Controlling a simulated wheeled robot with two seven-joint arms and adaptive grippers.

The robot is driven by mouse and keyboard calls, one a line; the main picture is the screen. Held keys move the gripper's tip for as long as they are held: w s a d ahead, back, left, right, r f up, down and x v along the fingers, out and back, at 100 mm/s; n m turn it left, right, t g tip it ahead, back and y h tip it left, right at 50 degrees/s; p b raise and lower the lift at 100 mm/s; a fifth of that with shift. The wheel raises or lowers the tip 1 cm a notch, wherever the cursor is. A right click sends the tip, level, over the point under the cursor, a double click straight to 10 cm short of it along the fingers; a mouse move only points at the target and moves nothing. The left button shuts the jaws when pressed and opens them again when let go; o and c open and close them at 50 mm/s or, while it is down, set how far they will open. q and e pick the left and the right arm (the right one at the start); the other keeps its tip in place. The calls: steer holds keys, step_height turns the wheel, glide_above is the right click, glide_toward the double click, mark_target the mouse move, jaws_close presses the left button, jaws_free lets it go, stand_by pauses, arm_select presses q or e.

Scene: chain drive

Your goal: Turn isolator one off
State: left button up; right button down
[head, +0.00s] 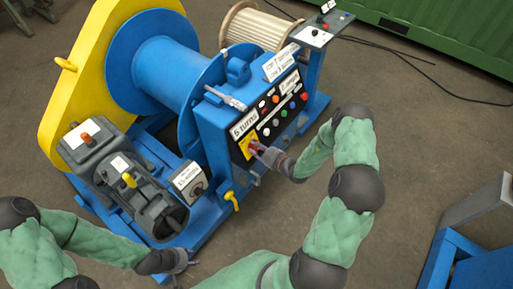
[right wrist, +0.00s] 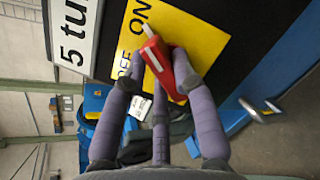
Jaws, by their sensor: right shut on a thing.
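Isolator one appears to be the yellow plate (right wrist: 206,45) with a red rotary handle (right wrist: 157,54) in the right wrist view. The plate carries ON at its upper edge and a partly covered OFF lower left. The handle's white mark points up and left, between the words as seen here. My right gripper (right wrist: 155,80) has its fingers around the handle and is shut on it. In the head view my right gripper (head: 259,149) covers part of the yellow plate (head: 247,145). My left gripper (head: 184,262) is low, near the blue base; its fingers are too small to read.
The black panel (head: 269,117) holds several coloured buttons, with a "5 turns" label (head: 244,125) by the plate. A grey box with a dark knob (head: 191,184) and a yellow lever (head: 231,200) are nearby. A blue drum (head: 165,75) stands behind.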

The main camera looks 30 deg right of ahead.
steer(key=n+y, duration=0.1)
steer(key=n, duration=0.4)
steer(key=shift+s+f, duration=0.1)
steer(key=shift+f, duration=0.05)
steer(key=n+y+b, duration=0.1)
steer(key=n, duration=0.3)
steer(key=n+g+y+b, duration=0.1)
steer(key=n, duration=0.4)
steer(key=shift+f, duration=0.15)
steer(key=shift+s+n+g+y+b, duration=0.1)
steer(key=shift+n+g+y+b, duration=0.2)
steer(key=shift+n, duration=0.8)
steer(key=shift+n+g+y+b, duration=0.15)
steer(key=shift+n+b, duration=0.25)
steer(key=shift+n, duration=0.7)
steer(key=c, duration=1)
jaws_free()
